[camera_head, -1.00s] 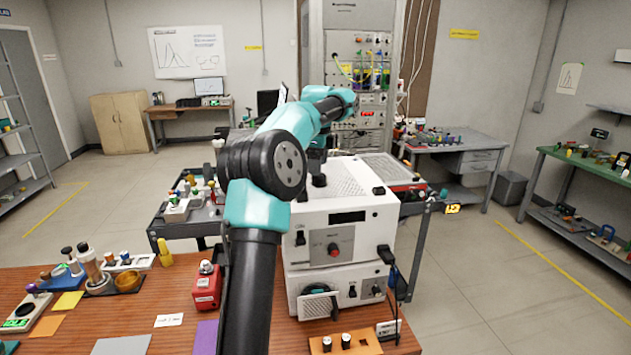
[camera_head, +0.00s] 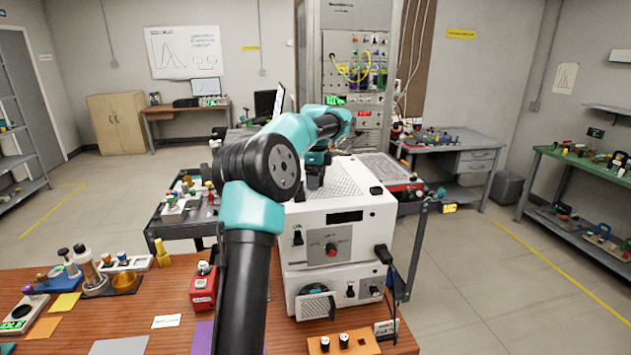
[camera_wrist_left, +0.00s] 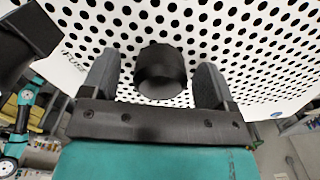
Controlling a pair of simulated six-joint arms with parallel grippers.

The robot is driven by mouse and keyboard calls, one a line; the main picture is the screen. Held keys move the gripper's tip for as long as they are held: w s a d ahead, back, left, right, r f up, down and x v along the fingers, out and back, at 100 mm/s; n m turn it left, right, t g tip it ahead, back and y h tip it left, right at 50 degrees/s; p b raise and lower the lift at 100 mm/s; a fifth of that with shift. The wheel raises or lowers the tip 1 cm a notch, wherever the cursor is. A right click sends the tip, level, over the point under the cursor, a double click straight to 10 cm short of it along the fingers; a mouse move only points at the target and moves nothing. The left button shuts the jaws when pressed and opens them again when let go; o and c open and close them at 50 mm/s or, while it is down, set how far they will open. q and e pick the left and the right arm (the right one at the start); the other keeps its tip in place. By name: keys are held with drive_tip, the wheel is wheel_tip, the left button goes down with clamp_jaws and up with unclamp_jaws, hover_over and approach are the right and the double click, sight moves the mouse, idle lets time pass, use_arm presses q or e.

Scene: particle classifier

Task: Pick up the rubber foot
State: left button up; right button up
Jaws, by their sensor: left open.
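The rubber foot (camera_wrist_left: 162,68) is a short black cylinder at the perforated white top of the instrument. In the left wrist view it stands between the two dark fingers of my left gripper (camera_wrist_left: 157,62). The fingers are open, with a visible gap on each side of the foot. In the head view my left gripper (camera_head: 316,172) is low over the instrument's top. There I cannot clearly separate the foot from the dark fingers. My right gripper is not in view.
The white instrument (camera_head: 350,235) stands on the wooden bench (camera_head: 240,325). Another black foot (camera_head: 376,190) shows at its top right corner. A red block (camera_head: 203,287) stands to its left and an orange plate (camera_head: 343,344) in front. A cart with small parts stands behind left.

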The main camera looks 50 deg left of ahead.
use_arm(q)
drive_tip(key=c, duration=1)
drive_tip(key=shift+r, duration=1.8)
drive_tip(key=s+d, duration=0.3)
drive_tip(key=d, duration=0.1)
drive_tip(key=s+d+r, duration=0.1)
drive_tip(key=s+d, duration=0.6)
drive_tip(key=d, duration=0.1)
drive_tip(key=shift+s+r, duration=0.2)
drive_tip(key=shift+s, duration=0.05)
